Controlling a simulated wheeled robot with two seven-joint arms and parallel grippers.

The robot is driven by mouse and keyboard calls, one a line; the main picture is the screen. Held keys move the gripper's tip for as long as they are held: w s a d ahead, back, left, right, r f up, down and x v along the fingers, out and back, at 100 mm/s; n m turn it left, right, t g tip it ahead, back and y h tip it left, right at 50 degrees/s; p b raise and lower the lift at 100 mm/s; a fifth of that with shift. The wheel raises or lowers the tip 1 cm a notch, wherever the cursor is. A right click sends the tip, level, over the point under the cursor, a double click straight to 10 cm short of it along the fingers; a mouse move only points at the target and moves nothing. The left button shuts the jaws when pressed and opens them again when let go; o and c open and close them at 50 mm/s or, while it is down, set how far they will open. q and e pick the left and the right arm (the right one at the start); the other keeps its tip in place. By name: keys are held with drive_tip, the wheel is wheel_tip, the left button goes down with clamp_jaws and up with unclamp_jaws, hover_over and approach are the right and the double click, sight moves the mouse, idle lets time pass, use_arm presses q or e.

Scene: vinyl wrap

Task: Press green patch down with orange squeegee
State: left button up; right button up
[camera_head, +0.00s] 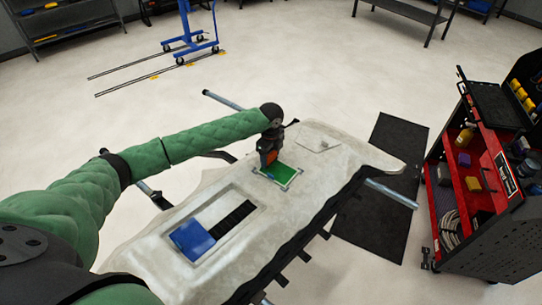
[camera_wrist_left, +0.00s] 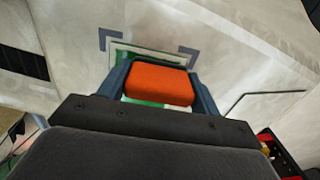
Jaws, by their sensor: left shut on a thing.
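My left gripper (camera_head: 268,158) is over the patch's upper left part. It is shut on the orange squeegee (camera_wrist_left: 160,84), which sits between its two fingers and also shows in the head view (camera_head: 271,156). I cannot tell whether the squeegee touches the patch. My right gripper is not in view.
A blue item (camera_head: 191,240) and a black ribbed strip (camera_head: 232,219) lie in a recess of the panel at the near left. A red tool cart (camera_head: 470,185) stands at the right beside a black floor mat (camera_head: 378,205). A blue wheeled stand (camera_head: 190,40) is at the back.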

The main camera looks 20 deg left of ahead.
use_arm(q)
drive_tip(key=shift+a, duration=0.1)
drive_tip(key=shift+w+a, duration=0.25)
drive_tip(key=shift+a, duration=0.45)
drive_tip(key=shift+p, duration=0.3)
wheel_tip(320, 180, up, 7)
drive_tip(key=p, duration=0.6)
drive_tip(key=shift+n, duration=0.3)
